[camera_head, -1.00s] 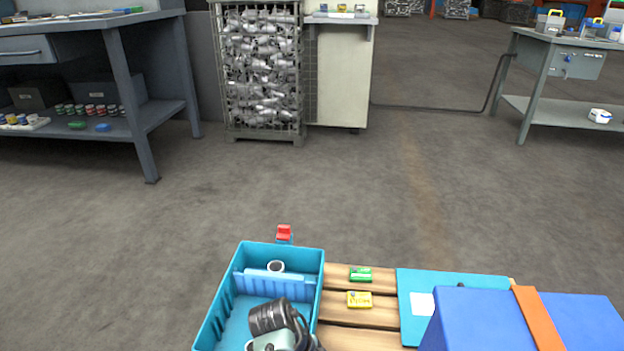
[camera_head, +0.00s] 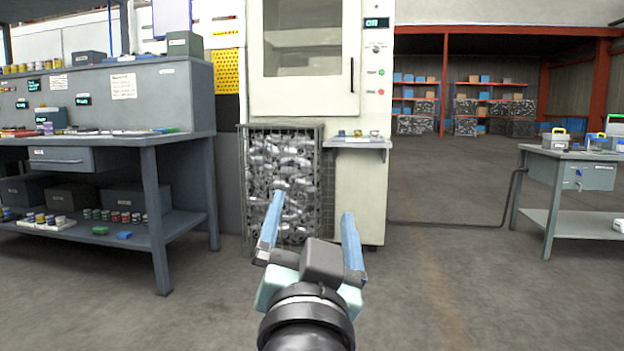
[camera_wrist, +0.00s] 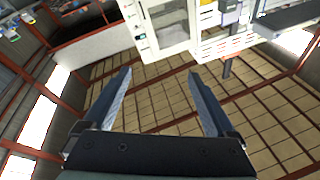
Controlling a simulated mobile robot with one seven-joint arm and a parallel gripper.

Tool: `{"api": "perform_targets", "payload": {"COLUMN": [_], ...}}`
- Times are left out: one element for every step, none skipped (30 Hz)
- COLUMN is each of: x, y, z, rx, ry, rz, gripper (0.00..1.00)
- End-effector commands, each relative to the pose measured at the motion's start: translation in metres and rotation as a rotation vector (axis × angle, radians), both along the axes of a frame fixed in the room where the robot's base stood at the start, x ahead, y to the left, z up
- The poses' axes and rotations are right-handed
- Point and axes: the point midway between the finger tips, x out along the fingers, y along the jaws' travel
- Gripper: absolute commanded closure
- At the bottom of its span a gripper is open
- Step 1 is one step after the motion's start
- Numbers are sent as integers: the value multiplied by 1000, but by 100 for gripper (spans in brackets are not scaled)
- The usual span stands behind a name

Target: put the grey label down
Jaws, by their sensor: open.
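My gripper (camera_head: 313,206) is raised in front of my body in the head view, with its two blue fingers spread wide. The wrist view shows the same open gripper (camera_wrist: 159,73) with nothing between its fingers. I cannot pick out a grey label in either current view. Several small items lie on the machine's little shelf (camera_head: 358,143), too small to identify.
A grey workbench (camera_head: 180,105) with a lower shelf stands at the left. A wire cage of metal parts (camera_head: 283,172) stands before the white machine (camera_head: 365,195). Another table (camera_head: 571,153) is at the right. Open floor (camera_head: 450,290) lies between.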

Motion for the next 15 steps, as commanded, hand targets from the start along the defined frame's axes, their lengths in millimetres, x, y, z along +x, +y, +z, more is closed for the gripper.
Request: {"api": "perform_targets", "payload": {"x": [-26,-41,-60,-74,-87,-103,-113,-122,-132,-138,-143,-147,-149,-150,-150], "y": [-1,0,0,0,0,0,0,0,0,1,1,1,1,1,1], "z": [32,48,66,78,89,101,108,114,120,124,126,129,130,131,131], "rx": [-63,-100,-144,-174,-202,-232,-252,-269,-287,-297,-306,-313,-317,-320,-321], "ry": [-107,-163,-233,-280,-324,-375,-407,-437,-465,-483,-497,-509,-514,-518,-519], "rz": [-15,-27,-45,-59,-73,-92,-104,-117,-130,-138,-146,-152,-155,-157,-158], "gripper": [9,9,9,9,9,9,9,9,9,9,9,9,9,9,9]}}
